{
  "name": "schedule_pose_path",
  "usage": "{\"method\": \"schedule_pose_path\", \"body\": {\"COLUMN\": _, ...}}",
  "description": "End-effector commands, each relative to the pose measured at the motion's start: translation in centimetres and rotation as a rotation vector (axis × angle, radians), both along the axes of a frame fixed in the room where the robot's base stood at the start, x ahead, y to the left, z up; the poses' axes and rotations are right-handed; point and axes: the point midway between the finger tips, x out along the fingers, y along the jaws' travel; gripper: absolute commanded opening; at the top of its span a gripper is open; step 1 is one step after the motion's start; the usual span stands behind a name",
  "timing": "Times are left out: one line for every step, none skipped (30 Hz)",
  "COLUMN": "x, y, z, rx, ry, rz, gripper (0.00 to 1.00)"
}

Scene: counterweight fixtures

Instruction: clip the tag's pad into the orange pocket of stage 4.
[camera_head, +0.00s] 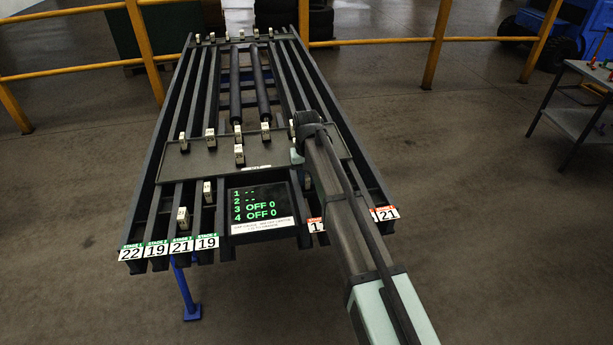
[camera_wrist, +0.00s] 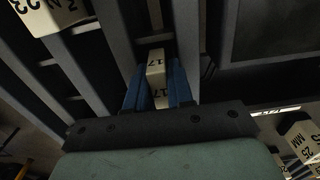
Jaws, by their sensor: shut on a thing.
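My gripper (camera_wrist: 158,92) shows in the wrist view with its two blue fingers shut on a white block marked 17 (camera_wrist: 156,70), which I take to be the tag. I cannot make out its pad. In the head view my arm reaches over the right part of the dark rail frame (camera_head: 168,196), and the fingertips are hidden. The stage 4 orange pocket cannot be made out.
A display (camera_head: 262,206) at the front reads dashes for 1 and 2, OFF 0 for 3 and 4. Green-topped labels (camera_head: 181,246) line the front left. Several white numbered blocks (camera_head: 239,155) stand on the rails. Yellow railing (camera_head: 400,41) runs behind; a side table (camera_head: 585,100) is at right.

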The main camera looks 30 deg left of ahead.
Motion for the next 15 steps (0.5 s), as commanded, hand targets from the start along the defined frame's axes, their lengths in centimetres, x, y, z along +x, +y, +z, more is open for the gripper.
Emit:
{"method": "schedule_pose_path", "body": {"x": -0.16, "y": -0.16, "z": -0.65, "rx": -0.006, "ry": 0.006, "rz": 0.000, "gripper": 0.00}}
{"method": "schedule_pose_path", "body": {"x": -0.16, "y": -0.16, "z": -0.67, "rx": -0.006, "ry": 0.006, "rz": 0.000, "gripper": 0.00}}
{"method": "schedule_pose_path", "body": {"x": -0.17, "y": -0.17, "z": -0.69, "rx": -0.006, "ry": 0.006, "rz": 0.000, "gripper": 0.00}}
{"method": "schedule_pose_path", "body": {"x": -0.17, "y": -0.17, "z": -0.71, "rx": -0.006, "ry": 0.006, "rz": 0.000, "gripper": 0.00}}
{"method": "schedule_pose_path", "body": {"x": -0.17, "y": -0.17, "z": -0.71, "rx": -0.007, "ry": 0.007, "rz": 0.000, "gripper": 0.00}}
{"method": "schedule_pose_path", "body": {"x": -0.18, "y": -0.18, "z": -0.72, "rx": -0.007, "ry": 0.007, "rz": 0.000, "gripper": 0.00}}
{"method": "schedule_pose_path", "body": {"x": -0.19, "y": -0.19, "z": -0.73, "rx": -0.007, "ry": 0.007, "rz": 0.000, "gripper": 0.00}}
{"method": "schedule_pose_path", "body": {"x": -0.19, "y": -0.19, "z": -0.73, "rx": -0.007, "ry": 0.007, "rz": 0.000, "gripper": 0.00}}
{"method": "schedule_pose_path", "body": {"x": -0.20, "y": -0.19, "z": -0.74, "rx": -0.007, "ry": 0.007, "rz": 0.000, "gripper": 0.26}}
{"method": "schedule_pose_path", "body": {"x": -0.19, "y": -0.19, "z": -0.72, "rx": -0.007, "ry": 0.007, "rz": 0.000, "gripper": 0.28}}
{"method": "schedule_pose_path", "body": {"x": -0.18, "y": -0.18, "z": -0.69, "rx": -0.006, "ry": 0.006, "rz": 0.000, "gripper": 0.31}}
{"method": "schedule_pose_path", "body": {"x": -0.17, "y": -0.17, "z": -0.66, "rx": -0.006, "ry": 0.006, "rz": 0.000, "gripper": 0.35}}
{"method": "schedule_pose_path", "body": {"x": -0.17, "y": -0.17, "z": -0.63, "rx": -0.006, "ry": 0.006, "rz": 0.000, "gripper": 0.38}}
{"method": "schedule_pose_path", "body": {"x": -0.16, "y": -0.16, "z": -0.63, "rx": -0.006, "ry": 0.006, "rz": 0.000, "gripper": 0.41}}
{"method": "schedule_pose_path", "body": {"x": -0.15, "y": -0.14, "z": -0.57, "rx": -0.006, "ry": 0.006, "rz": 0.000, "gripper": 0.45}}
